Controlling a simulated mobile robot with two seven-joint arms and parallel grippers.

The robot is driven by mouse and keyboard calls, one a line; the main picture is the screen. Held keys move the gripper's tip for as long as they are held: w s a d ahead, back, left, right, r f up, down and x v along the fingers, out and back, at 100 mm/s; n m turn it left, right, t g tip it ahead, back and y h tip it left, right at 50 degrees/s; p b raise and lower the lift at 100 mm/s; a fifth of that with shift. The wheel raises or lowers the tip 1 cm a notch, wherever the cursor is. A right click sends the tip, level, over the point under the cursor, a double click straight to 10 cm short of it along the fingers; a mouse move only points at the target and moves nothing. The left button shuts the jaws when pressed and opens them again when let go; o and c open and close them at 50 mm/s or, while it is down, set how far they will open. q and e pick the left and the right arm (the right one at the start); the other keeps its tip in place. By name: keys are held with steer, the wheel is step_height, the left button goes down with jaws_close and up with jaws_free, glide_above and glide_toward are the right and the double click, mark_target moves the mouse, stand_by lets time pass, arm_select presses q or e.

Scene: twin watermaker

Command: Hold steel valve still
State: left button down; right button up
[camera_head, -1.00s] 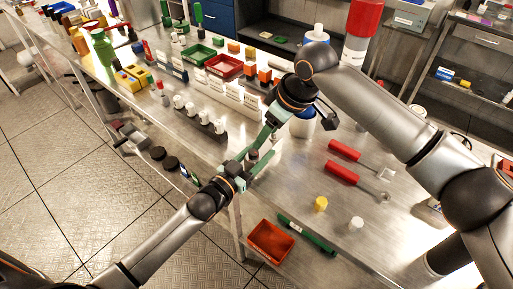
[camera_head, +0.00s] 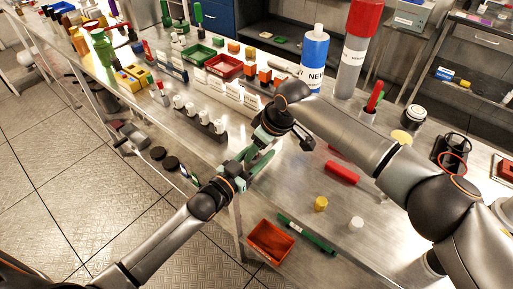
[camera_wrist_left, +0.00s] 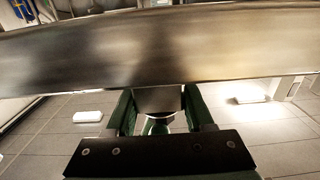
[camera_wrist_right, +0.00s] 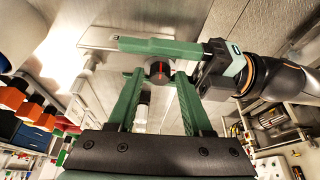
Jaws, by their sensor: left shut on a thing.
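My left gripper (camera_head: 252,166) is at the bench's near edge; in the left wrist view its fingers (camera_wrist_left: 158,105) are shut on a grey metal piece (camera_wrist_left: 158,99), apparently the steel valve. In the right wrist view a dark round knob with a red mark (camera_wrist_right: 158,70), apparently the valve's top, lies beside a green left finger (camera_wrist_right: 160,47). My right gripper (camera_head: 254,147) is just above the left one. Its fingertips (camera_wrist_right: 159,78) are apart, one on each side of the knob; contact cannot be told. The valve is mostly hidden in the head view.
White cups (camera_head: 205,120) stand in a row to the left. An orange-red bin (camera_head: 270,242) and a green tube (camera_head: 307,234) are in front.

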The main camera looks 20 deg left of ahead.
jaws_close()
stand_by(0.5)
steer(key=m, duration=0.1)
steer(key=m+t, duration=0.1)
steer(key=m, duration=0.1)
steer(key=m+h, duration=0.1)
steer(key=m, duration=0.1)
steer(key=shift+s+a+t, duration=0.15)
steer(key=shift+s+t, duration=0.15)
steer(key=m+h, duration=0.1)
steer(key=m, duration=0.1)
steer(key=m+t, duration=0.1)
steer(key=m, duration=0.2)
steer(key=shift+a+h, duration=0.1)
steer(key=shift+h, duration=0.3)
steer(key=shift+m, duration=0.5)
steer(key=shift+o, duration=1.2)
jaws_free()
